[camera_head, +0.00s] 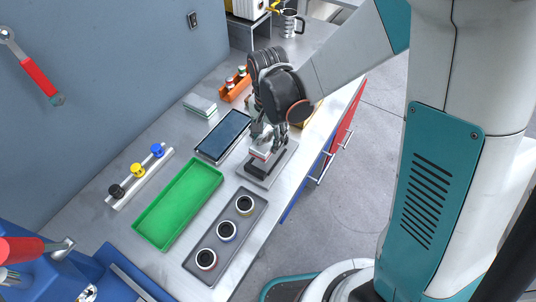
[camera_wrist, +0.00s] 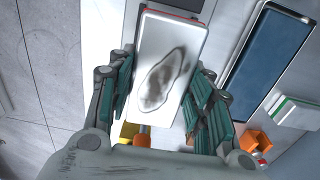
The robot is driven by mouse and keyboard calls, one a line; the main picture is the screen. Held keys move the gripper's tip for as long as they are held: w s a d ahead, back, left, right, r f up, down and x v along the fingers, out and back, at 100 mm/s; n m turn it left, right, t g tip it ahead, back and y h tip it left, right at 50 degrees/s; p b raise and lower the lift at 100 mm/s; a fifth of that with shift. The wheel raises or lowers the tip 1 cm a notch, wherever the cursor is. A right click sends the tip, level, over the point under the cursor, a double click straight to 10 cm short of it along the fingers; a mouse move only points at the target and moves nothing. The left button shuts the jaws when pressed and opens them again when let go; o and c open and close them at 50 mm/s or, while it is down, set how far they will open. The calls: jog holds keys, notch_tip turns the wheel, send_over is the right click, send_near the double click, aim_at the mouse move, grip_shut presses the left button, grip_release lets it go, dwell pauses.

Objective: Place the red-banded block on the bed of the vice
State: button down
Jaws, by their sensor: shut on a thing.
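The red-banded block (camera_wrist: 168,55) is pale, with a dark oval smudge on its face and a red line along its far edge in the wrist view. My gripper (camera_wrist: 164,85) is shut on it, with a finger on each long side. In the head view, the block (camera_head: 261,152) shows small below my gripper (camera_head: 266,138), over or at the grey vice (camera_head: 279,171) near the bench's right edge. The arm partly hides the vice. I cannot tell whether the block touches the bed.
A dark tablet (camera_head: 222,135) lies just left of the vice. A green tray (camera_head: 178,204) and a grey tray with three rings (camera_head: 250,226) lie nearer. An orange rack (camera_head: 235,88) and a metal mug (camera_head: 290,23) stand farther back. The bench's right edge is close.

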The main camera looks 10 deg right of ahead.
aim_at(268, 137)
jog(key=shift+f+b, duration=1.6)
jog(key=shift+f, duration=1.2)
jog(key=shift+f, duration=0.15)
jog(key=c, duration=0.8)
grip_release()
notch_tip(268, 137, up, 12)
jog(key=p, duration=0.3)
jog(key=shift+r+p, duration=0.2)
jog(key=shift+p, duration=0.2)
